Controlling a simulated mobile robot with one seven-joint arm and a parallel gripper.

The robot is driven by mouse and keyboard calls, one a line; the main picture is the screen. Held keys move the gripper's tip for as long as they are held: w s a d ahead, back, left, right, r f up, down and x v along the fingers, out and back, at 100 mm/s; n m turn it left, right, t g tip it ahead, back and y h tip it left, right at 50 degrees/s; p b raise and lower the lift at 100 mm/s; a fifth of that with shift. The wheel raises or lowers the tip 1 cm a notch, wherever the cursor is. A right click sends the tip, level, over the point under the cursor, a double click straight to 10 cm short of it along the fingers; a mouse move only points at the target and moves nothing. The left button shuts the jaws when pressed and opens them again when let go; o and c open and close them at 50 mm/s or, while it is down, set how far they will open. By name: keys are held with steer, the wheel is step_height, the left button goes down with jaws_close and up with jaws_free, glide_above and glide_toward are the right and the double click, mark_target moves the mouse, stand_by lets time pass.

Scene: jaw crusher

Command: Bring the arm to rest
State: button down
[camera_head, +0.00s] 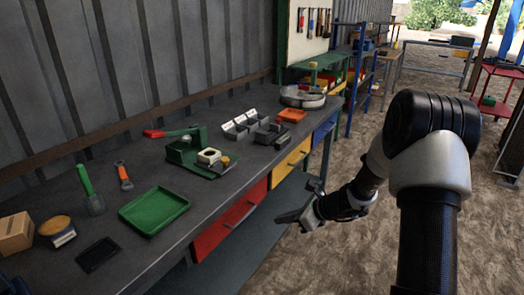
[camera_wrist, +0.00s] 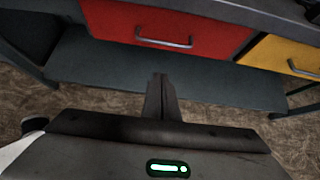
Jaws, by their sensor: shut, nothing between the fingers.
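My gripper (camera_head: 279,219) is off the front edge of the workbench (camera_head: 150,172), in front of the drawers and below the bench top. In the wrist view my gripper (camera_wrist: 160,77) has its fingers together with nothing between them. It points toward the red drawer (camera_wrist: 165,28) and the lower shelf (camera_wrist: 100,66); a gap seems to lie between, though the exact distance is hard to tell. My arm reaches from the right of the head view, bent at the elbow.
A yellow drawer (camera_head: 291,161) sits right of the red one. The dirt floor (camera_head: 345,150) right of the bench is open.

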steer(key=s+a+r+n+g+h, duration=0.1)
steer(key=s+a+r+n, duration=0.1)
steer(key=s+r+n, duration=0.6)
steer(key=s+a+r+n+g+h, duration=0.1)
steer(key=s+a+r+n, duration=0.1)
steer(key=s+r+n, duration=0.7)
steer(key=s+d+r+n+t+h, duration=0.1)
steer(key=s+d+r+n+h, duration=0.25)
steer(key=s, duration=0.35)
steer(key=s+d+r+n+t+h, duration=0.1)
steer(key=s+d+r+n+h, duration=0.3)
steer(key=s, duration=0.4)
step_height(320, 180, up, 20)
steer(key=y+p, duration=0.1)
steer(key=p, duration=1.8)
steer(key=shift+d+r, duration=0.2)
steer(key=shift+d, duration=0.1)
steer(key=shift+s, duration=0.1)
